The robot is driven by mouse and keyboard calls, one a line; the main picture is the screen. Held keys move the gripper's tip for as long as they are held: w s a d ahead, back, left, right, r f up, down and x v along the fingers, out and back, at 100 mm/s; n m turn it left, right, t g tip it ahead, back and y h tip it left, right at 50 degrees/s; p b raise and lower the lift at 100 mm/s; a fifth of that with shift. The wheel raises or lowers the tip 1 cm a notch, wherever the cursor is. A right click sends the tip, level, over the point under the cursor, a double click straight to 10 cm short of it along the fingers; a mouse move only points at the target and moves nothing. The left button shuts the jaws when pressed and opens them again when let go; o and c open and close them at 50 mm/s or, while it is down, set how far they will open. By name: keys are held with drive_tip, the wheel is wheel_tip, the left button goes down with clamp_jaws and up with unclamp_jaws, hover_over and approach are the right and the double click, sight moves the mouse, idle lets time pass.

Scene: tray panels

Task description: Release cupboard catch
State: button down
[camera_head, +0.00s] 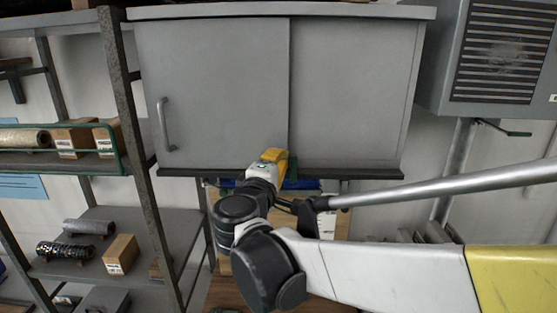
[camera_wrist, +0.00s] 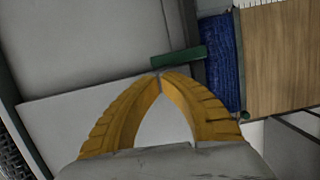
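The grey cupboard (camera_head: 215,80) hangs on the wall in the head view, with two flat door panels and a bar handle (camera_head: 166,125) on the left one. A small green catch (camera_head: 292,168) shows at its lower edge near the middle seam, partly hidden by my gripper (camera_head: 274,156). In the wrist view, the green catch (camera_wrist: 182,61) is a short bar lying just beyond the fingertips. My gripper's yellow fingers (camera_wrist: 160,75) arch together and their tips meet at the left end of the catch. I cannot tell whether they touch it. Nothing shows held between them.
A metal shelf rack (camera_head: 125,90) with boxes and rolls stands at the left. A grey vented unit (camera_head: 450,60) hangs at the right.

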drive_tip(key=shift+d+r+m, duration=0.25)
drive_tip(key=shift+d+m, duration=0.35)
drive_tip(key=shift+m, duration=0.4)
drive_tip(key=d+f+m+y, duration=0.1)
drive_tip(key=d+m, duration=0.1)
drive_tip(key=m, duration=0.2)
drive_tip(key=d+m+g+y+b, duration=0.1)
drive_tip(key=d+m, duration=0.2)
drive_tip(key=m, duration=0.1)
drive_tip(key=d+f+m+g+y+b, duration=0.1)
drive_tip(key=d+m+y, duration=0.1)
drive_tip(key=m, duration=0.1)
drive_tip(key=shift+s+d+f+m, duration=0.2)
drive_tip(key=shift+d+f+m, duration=0.1)
drive_tip(key=shift+m, duration=0.1)
idle(0.9)
